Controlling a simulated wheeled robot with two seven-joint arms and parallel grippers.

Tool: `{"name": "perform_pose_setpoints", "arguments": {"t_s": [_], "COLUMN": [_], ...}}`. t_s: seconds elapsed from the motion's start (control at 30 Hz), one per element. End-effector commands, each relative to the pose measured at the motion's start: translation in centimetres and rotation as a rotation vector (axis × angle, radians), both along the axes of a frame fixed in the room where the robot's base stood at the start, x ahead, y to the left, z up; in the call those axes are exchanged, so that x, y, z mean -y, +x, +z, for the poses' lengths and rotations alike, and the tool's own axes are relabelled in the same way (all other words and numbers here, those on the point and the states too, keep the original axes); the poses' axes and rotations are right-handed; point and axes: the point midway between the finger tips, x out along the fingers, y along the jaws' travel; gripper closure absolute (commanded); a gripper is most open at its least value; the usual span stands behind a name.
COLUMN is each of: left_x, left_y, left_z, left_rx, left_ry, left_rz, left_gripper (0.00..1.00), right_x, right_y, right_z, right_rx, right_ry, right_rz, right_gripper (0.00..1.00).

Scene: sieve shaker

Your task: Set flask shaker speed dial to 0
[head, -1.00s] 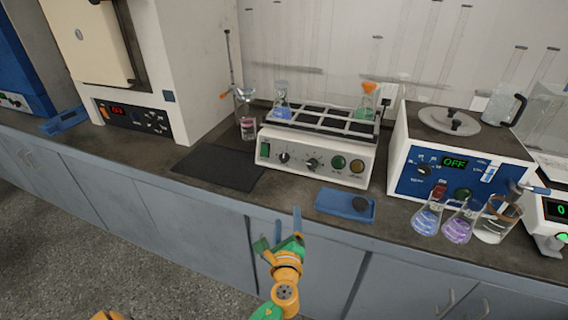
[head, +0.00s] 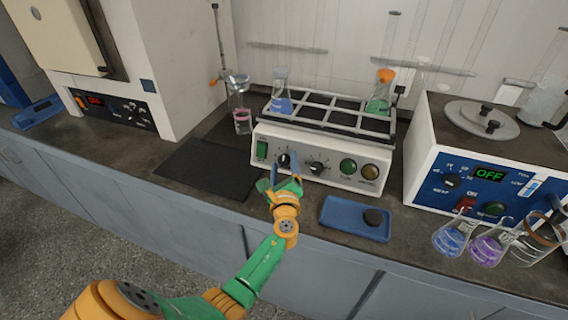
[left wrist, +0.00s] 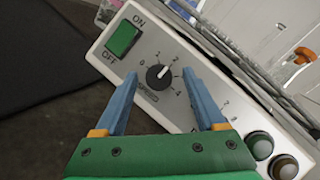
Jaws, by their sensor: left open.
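The flask shaker (head: 318,185) is a white box with a rack on top holding flasks. Its black speed dial (left wrist: 159,76) sits on the front panel, marked SPEED with numbers around it. In the left wrist view the dial's white pointer line leans up and to the right, seemingly between 1 and 2. The dial also shows in the head view (head: 284,159). My left gripper (head: 286,167) is open in front of the panel. Its blue fingers lie on either side of the dial in the wrist view; I cannot tell whether they touch it. My right gripper is not in view.
A green ON/OFF switch (left wrist: 123,38) is left of the dial, and a second knob (head: 317,168) is right of it. A blue tray (head: 340,228) with a black disc lies in front of the shaker. A black mat (head: 207,170) lies to the left.

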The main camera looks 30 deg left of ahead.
Motion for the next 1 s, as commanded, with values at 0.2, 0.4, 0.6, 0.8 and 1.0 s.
{"name": "perform_pose_setpoints", "arguments": {"t_s": [0.2,0.4,0.6,0.8,1.0], "left_x": [-0.25,-0.23,-0.22,-0.2,-0.14], "left_y": [0.32,0.29,0.3,0.31,0.35], "left_z": [0.0,0.0,0.0,0.09,0.21], "left_rx": [0.0,-0.001,0.0,0.006,0.025], "left_ry": [-0.001,0.0,0.0,-0.021,-0.109], "left_rz": [0.001,0.001,0.0,0.008,0.041], "left_gripper": [0.28,0.69,1.0,1.0,1.0], "right_x": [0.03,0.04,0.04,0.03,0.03], "right_y": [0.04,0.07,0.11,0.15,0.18], "right_z": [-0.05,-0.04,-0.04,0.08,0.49], "right_rx": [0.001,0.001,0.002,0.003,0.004], "right_ry": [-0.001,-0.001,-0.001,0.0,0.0], "right_rz": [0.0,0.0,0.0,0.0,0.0], "right_gripper": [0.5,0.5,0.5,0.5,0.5]}}
